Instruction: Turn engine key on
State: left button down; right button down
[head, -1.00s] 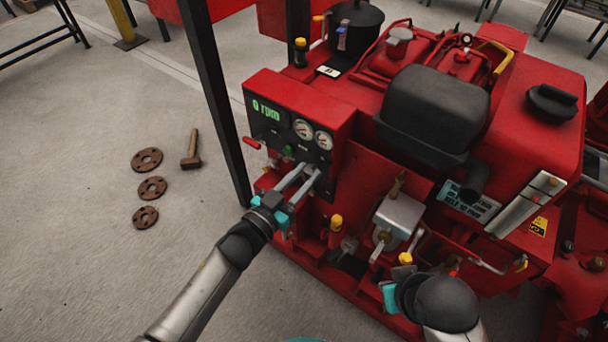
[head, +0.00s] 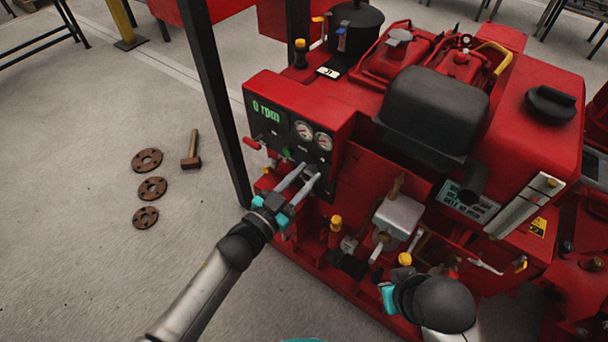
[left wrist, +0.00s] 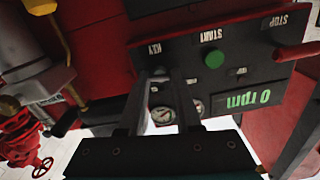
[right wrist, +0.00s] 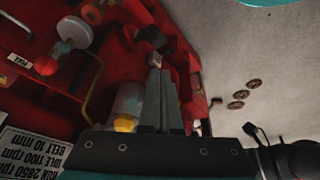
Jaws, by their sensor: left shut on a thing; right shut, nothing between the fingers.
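The dark control panel (head: 284,130) is on the red pumpset, with a green display (head: 266,110) reading 0 rpm. In the left wrist view the panel appears upside down, with the KEY label (left wrist: 155,48) just beyond my left fingertips and a green START button (left wrist: 214,59) to the right. My left gripper (head: 311,173) is at the panel's lower right, its fingers shut on the key, which the fingertips mostly hide. My right gripper (right wrist: 161,72) is shut and empty, low in front of the pumpset, away from the panel.
A red lever (head: 251,143) sticks out at the panel's left edge, near a dark upright post (head: 218,90). A grey box (head: 398,215) and yellow-capped fittings lie between my arms.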

pick_arm(q)
jog(key=m, duration=0.2)
jog(key=shift+m, duration=2.5)
pick_arm(e)
jog(key=shift+w+f, duration=0.1)
jog(key=shift+f, duration=0.5)
pick_arm(q)
jog(key=c, duration=0.6)
grip_release()
